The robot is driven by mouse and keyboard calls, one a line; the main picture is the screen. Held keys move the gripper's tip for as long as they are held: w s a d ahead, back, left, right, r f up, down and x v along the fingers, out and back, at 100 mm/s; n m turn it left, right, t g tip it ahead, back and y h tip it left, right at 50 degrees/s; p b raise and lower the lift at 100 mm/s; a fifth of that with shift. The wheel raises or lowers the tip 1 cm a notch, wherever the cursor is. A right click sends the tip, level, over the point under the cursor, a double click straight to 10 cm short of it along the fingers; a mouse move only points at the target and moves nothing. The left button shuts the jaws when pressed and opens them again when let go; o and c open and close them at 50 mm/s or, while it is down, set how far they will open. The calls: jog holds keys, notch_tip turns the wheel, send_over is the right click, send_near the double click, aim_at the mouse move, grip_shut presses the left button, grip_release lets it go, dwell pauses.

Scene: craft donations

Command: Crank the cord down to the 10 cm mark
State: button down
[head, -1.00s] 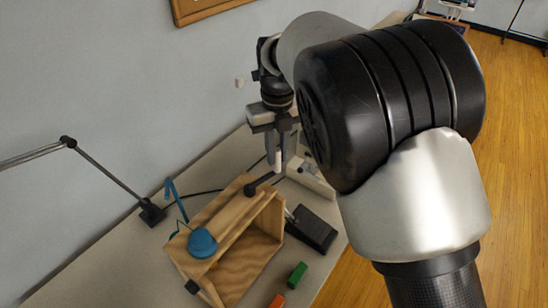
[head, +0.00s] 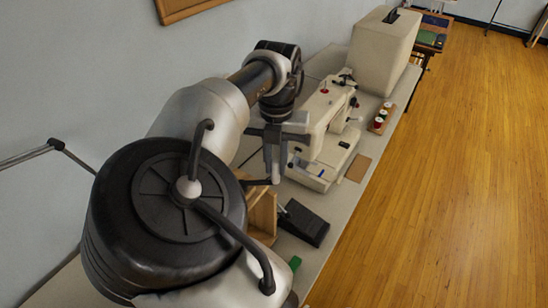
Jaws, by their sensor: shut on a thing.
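My gripper (head: 273,168) points down beside the wooden box frame (head: 264,214), at its far end. It is shut on the crank's handle, which the fingers mostly cover. The dark crank arm (head: 257,182) runs left from below the fingertips toward the box. Only a right-hand part of the wooden box shows; my own arm covers the rest. The cord, the blue part on the box and any 10 cm mark are hidden behind my arm.
A black pedal (head: 303,222) lies right of the box, with a green block (head: 295,263) nearer. A sewing machine (head: 325,125) stands close behind and right of my gripper. A beige case (head: 383,50), thread spools (head: 380,119) and a brown card (head: 358,168) are farther along the table.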

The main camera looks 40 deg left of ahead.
jog(key=shift+s+d+f+m, duration=0.15)
jog(key=shift+d+m, duration=0.1)
jog(key=shift+m, duration=0.15)
jog(key=c, duration=1.6)
grip_release()
jog(key=shift+c, duration=0.2)
jog(key=shift+a+r, duration=0.1)
jog(key=shift+r, duration=0.15)
notch_tip(320, 180, up, 17)
